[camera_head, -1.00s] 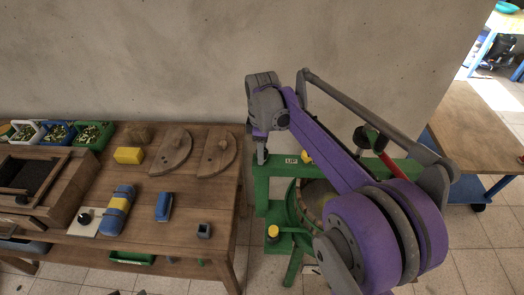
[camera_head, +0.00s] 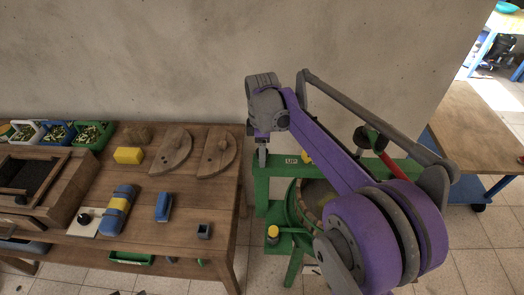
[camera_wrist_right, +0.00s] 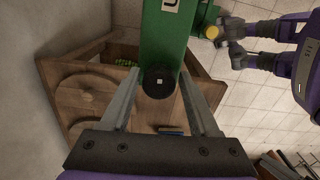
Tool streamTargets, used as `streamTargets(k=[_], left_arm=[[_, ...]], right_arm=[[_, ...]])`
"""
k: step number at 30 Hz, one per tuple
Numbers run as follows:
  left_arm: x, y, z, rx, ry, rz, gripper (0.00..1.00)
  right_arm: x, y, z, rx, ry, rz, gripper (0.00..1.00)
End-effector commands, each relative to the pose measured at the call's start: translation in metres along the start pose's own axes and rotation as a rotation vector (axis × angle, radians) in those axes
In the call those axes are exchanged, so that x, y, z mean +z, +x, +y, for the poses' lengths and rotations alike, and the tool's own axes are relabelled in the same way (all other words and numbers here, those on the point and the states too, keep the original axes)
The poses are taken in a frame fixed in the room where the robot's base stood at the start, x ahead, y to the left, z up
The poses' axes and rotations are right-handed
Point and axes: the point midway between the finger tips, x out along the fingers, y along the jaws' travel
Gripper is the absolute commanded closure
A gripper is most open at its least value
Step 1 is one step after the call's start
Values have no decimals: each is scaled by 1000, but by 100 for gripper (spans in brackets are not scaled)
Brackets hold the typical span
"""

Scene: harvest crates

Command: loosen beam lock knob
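The black round knob (camera_wrist_right: 159,83) with a pale square centre sits at the end of the green beam (camera_wrist_right: 165,35) in the right wrist view. My right gripper (camera_wrist_right: 158,76) is open, with one grey finger on each side of the knob and a small gap showing to each. In the head view my right gripper (camera_head: 262,158) points down at the left end of the green beam (camera_head: 400,165), and the knob is hidden there.
A wooden table (camera_head: 185,225) stands at the left with round wooden lids (camera_head: 173,152), a blue-yellow roll (camera_head: 118,210) and several crates. A yellow-topped part (camera_head: 272,232) sits on the green frame below the beam. A plain wall is behind.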

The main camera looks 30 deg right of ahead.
Motion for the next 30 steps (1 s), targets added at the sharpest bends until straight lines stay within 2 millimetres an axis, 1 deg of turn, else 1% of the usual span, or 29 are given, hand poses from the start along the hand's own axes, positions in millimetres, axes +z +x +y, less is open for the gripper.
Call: streamTargets(k=[1, 2, 11, 14, 17, 24, 27, 30], left_arm=[[0, 0, 0, 0, 0, 0, 50], [0, 0, 0, 0, 0, 0, 50], [0, 0, 0, 0, 0, 0, 50], [-1, -1, 0, 0, 0, 1, 50], [-2, -2, 0, 0, 0, 2, 50], [-6, -5, 0, 0, 0, 6, 50], [-8, -6, 0, 0, 0, 7, 50], [-8, -7, 0, 0, 0, 8, 50]], right_arm=[[0, 0, 0, 1, 0, 0, 27], [0, 0, 0, 1, 0, 0, 24], [0, -3, 1, 3, 1, 0, 24], [0, -10, 1, 3, 1, 0, 24], [0, -26, 1, 3, 1, 0, 24], [0, -76, 1, 3, 1, 0, 24], [0, -92, 1, 3, 0, 0, 24], [0, -103, 0, 2, 0, 0, 24]])
